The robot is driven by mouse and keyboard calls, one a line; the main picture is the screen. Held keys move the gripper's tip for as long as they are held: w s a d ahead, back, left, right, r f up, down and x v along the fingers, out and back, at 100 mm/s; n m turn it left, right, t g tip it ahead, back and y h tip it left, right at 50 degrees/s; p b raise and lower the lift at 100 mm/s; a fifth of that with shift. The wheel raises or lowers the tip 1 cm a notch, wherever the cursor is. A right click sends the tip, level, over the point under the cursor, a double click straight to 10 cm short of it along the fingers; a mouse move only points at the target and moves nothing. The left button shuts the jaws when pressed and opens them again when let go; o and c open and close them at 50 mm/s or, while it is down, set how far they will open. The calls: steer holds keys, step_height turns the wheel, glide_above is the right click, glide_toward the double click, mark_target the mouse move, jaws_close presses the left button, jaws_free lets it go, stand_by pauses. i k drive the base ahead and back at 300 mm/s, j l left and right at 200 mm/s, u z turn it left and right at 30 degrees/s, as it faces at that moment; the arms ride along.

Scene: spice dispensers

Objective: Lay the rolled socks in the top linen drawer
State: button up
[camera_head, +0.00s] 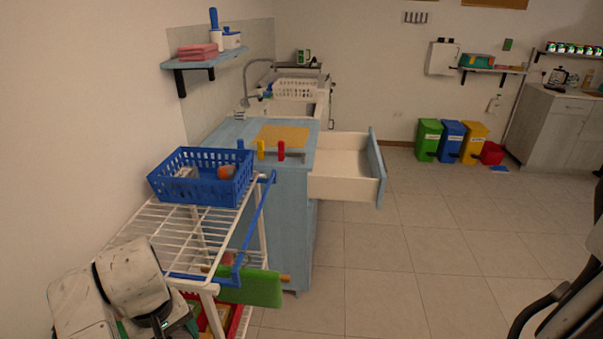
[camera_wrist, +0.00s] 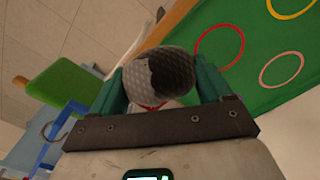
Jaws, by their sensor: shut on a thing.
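The rolled socks (camera_wrist: 160,72) are a grey textured bundle with a dark patch, in the wrist view. My gripper (camera_wrist: 163,80) is shut on them, one green finger on each side. In the head view my gripper (camera_head: 165,322) is partly in view at the bottom left, low beside the white wire rack; the socks cannot be made out there. An open drawer (camera_head: 343,188), white inside with a pale blue front, sticks out to the right just under the top of the blue cabinet. Its visible inside looks empty. It is well apart from my gripper.
The white wire rack (camera_head: 165,232) carries a blue basket (camera_head: 200,190) and has a blue rail. A green panel (camera_head: 250,288) hangs low by it. In the wrist view a green board (camera_wrist: 285,60) with coloured rings lies close by. Tiled floor right of the cabinet is clear.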

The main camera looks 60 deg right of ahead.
mark_target(345, 160)
steer(key=k+z, duration=0.1)
steer(key=z, duration=0.3)
steer(key=k+l+z, duration=0.1)
steer(key=z, duration=0.3)
steer(key=k+l+z, duration=0.1)
steer(key=z, duration=0.3)
steer(key=i+l+z, duration=0.25)
steer(key=i, duration=1.05)
steer(key=j, duration=0.1)
